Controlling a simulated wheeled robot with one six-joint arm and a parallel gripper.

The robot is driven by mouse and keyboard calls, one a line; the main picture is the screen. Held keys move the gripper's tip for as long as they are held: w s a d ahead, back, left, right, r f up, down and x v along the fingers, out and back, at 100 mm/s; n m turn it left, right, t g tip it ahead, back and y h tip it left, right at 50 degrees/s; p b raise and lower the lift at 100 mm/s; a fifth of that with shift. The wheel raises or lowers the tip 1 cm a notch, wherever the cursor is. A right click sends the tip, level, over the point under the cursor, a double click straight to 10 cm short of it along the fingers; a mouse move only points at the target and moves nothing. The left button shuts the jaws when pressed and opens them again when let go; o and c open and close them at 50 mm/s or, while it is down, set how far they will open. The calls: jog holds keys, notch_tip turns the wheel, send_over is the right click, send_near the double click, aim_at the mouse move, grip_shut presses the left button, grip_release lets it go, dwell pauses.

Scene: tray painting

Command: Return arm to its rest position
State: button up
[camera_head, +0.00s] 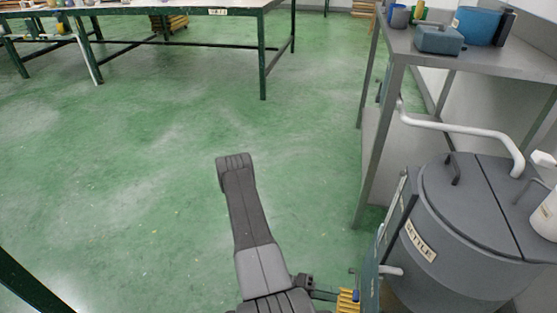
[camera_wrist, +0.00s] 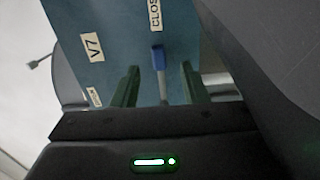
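My gripper (camera_wrist: 160,82) shows in the wrist view with its two green fingers apart. A small blue-tipped lever (camera_wrist: 158,60) with a pale stem stands between the fingers, with a gap on each side. I cannot tell how deep it sits between them. Behind it is a blue panel (camera_wrist: 115,35) labelled V7, with a second label partly cut off. In the head view my dark grey arm (camera_head: 246,210) reaches down to the bottom edge, bent near the lower middle. My fingertips cannot be made out clearly there.
A grey lidded tank (camera_head: 440,250) labelled SETTLE stands at the right, with a white pipe (camera_head: 460,127) above it. A metal bench (camera_head: 480,60) holds a blue tub (camera_head: 477,26) and a toolbox (camera_head: 438,40). A long table (camera_head: 190,8) is at the back. The green floor (camera_head: 130,190) is clear.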

aim_at(356, 298)
jog(key=shift+b+x, duration=0.9)
jog(key=shift+x, duration=3.2)
jog(key=shift+w+r+n+p, duration=0.1)
jog(key=shift+r+n+p, duration=0.25)
jog(key=shift+r+n, duration=0.4)
